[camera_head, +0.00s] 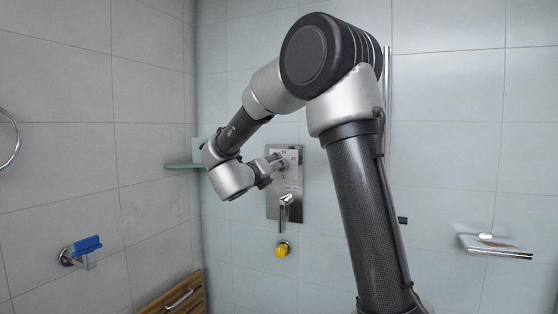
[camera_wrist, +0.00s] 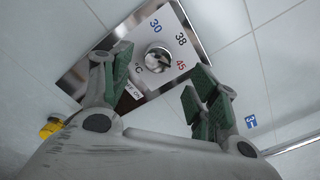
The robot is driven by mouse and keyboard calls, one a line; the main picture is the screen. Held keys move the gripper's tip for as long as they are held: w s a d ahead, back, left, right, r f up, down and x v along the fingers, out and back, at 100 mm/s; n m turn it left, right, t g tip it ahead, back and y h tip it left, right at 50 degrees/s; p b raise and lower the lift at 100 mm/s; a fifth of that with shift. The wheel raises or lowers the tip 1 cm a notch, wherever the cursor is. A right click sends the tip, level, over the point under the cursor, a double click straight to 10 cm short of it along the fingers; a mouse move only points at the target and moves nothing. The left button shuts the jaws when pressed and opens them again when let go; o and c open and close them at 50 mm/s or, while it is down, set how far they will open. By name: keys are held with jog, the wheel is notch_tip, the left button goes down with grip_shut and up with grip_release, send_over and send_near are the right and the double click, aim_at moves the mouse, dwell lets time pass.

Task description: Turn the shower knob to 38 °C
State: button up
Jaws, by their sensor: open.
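The shower knob (camera_wrist: 158,58) is a round chrome knob on a pale dial face marked 30, 38 and 45 in the wrist view. Which mark it points at is hard to tell. The dial sits on a shiny metal wall panel (camera_head: 272,207), seen tilted in the wrist view. My gripper (camera_wrist: 160,92) is open and empty, its green-padded fingers spread to either side below the knob in that view, apart from it. In the head view my gripper (camera_head: 276,166) is at the panel's upper part and partly hides the dial.
A lever handle (camera_head: 286,203) hangs on the panel below the dial. A yellow knob (camera_head: 281,249) sits on the wall beneath. A glass corner shelf (camera_head: 182,165) is left, a soap shelf (camera_head: 495,244) right. A blue item (camera_head: 86,245) is on a left-wall fixture.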

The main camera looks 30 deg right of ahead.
jog(key=x, duration=0.7)
jog(key=shift+d, duration=0.15)
jog(key=shift+c, duration=0.2)
jog(key=c, duration=1)
